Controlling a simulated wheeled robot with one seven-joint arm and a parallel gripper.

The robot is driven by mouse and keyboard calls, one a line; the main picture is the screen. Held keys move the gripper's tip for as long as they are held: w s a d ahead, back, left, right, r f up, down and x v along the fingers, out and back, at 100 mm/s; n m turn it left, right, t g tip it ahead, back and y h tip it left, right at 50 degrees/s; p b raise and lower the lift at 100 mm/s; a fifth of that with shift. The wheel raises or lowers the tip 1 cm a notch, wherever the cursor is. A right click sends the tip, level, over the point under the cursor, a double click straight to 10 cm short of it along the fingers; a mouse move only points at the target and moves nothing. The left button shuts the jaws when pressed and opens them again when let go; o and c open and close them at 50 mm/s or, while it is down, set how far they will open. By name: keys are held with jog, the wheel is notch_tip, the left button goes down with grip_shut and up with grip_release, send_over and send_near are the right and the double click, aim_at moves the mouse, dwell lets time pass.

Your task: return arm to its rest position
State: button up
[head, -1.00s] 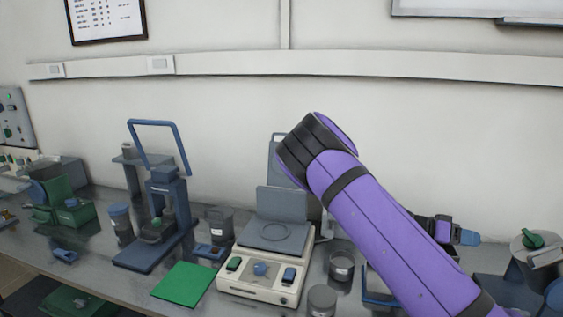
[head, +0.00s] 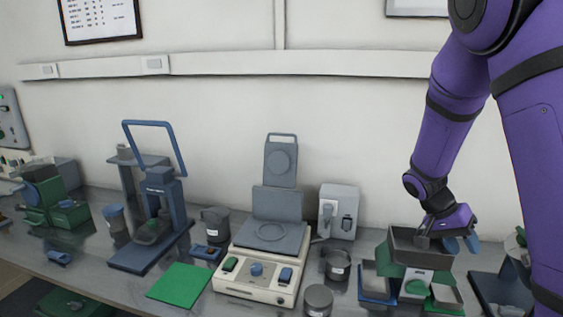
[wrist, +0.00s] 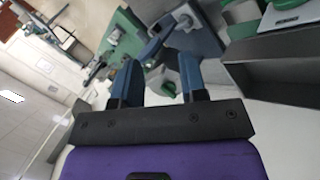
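My purple arm comes in from the right side of the head view and bends down toward the bench. My gripper (head: 462,244) is at the right, above or beside a dark grey open tray (head: 405,250); I cannot tell whether they touch. In the wrist view, my gripper's two blue fingers (wrist: 158,65) stand apart. No held object shows between them, only bench equipment behind.
The tray tops a green and white device (head: 418,287). To its left are a small steel pot (head: 337,265), a balance (head: 258,275), a green mat (head: 180,284) and a blue-framed press (head: 158,215). A white box (head: 339,211) stands behind.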

jog(key=s+a+r+n+t+y, duration=0.3)
jog(key=s+a+r+n+t, duration=0.1)
jog(key=s+a+r, duration=0.3)
jog(key=s+a+r+n+t+y, duration=0.3)
jog(key=s+a+r+n+t, duration=0.2)
jog(key=s+r, duration=0.7)
jog(key=shift+a+r+n+t, duration=0.3)
jog(key=shift+a+r+n, duration=0.1)
jog(key=shift+a+n, duration=0.75)
